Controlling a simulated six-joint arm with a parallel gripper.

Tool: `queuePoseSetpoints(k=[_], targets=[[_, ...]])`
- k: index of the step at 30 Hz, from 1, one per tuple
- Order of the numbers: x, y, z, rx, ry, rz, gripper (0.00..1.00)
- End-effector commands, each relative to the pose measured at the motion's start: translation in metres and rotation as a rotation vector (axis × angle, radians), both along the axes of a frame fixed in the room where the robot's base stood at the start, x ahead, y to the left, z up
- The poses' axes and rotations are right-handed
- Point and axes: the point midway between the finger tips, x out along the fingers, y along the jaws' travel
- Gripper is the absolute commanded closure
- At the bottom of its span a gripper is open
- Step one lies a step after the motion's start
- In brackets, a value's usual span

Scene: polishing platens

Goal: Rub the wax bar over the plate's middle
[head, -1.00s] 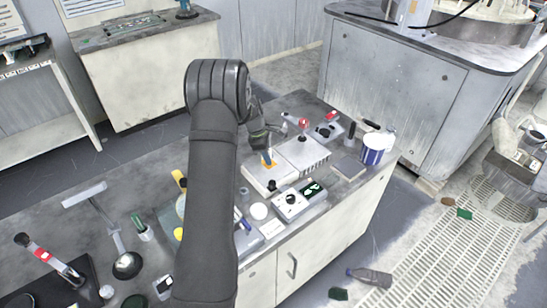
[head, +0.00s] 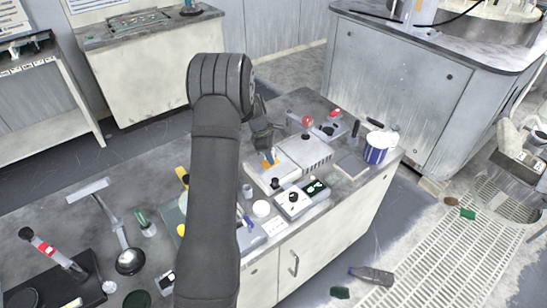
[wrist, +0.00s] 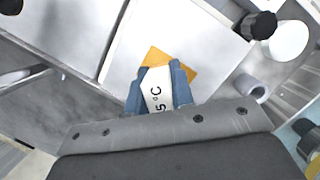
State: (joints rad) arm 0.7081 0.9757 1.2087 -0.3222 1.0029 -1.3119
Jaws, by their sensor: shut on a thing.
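The wax bar (wrist: 183,67) is orange and carries a white label with "5 °C" readable on it. My gripper (wrist: 160,85) has blue fingers and is shut on the bar; the fingers hide part of it. The bar's orange end is over the pale flat plate (wrist: 125,55), near its middle. In the head view the plate (head: 258,177) is the top of a white box on the bench, and my gripper (head: 268,156) points down at it. I cannot tell whether the bar touches the plate.
A control box with a green display (head: 314,187) stands just in front of the plate. A larger pale box (head: 305,152) adjoins it behind right. A blue-and-white tub (head: 377,150) is near the bench's right end. Tools, including a ladle (head: 130,261), lie left.

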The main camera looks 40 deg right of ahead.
Motion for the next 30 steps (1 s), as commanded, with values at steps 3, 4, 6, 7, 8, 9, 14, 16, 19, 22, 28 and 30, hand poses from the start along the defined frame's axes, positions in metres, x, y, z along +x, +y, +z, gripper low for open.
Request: queuePoseSetpoints(k=[3,4,6,7,8,9,14,16,19,22,28,30], targets=[[0.011,0.0,-0.001,0.0,0.0,0.001,1.0],[0.014,0.0,-0.001,0.0,0.0,0.001,1.0],[0.021,0.0,-0.001,0.0,0.0,0.001,1.0],[0.023,0.0,-0.001,0.0,0.0,0.001,1.0],[0.023,0.0,0.0,0.0,0.0,0.001,1.0],[0.017,0.0,0.001,0.0,0.0,-0.001,1.0],[0.002,0.0,0.0,0.0,0.0,-0.001,1.0],[-0.005,0.0,-0.001,0.001,0.001,-0.001,1.0],[-0.014,0.0,0.0,0.001,0.001,-0.002,1.0],[-0.023,0.0,-0.001,0.001,0.001,-0.002,1.0],[-0.011,0.007,0.0,0.0,0.0,0.002,1.0],[-0.005,0.009,-0.001,0.001,0.001,0.002,1.0]])
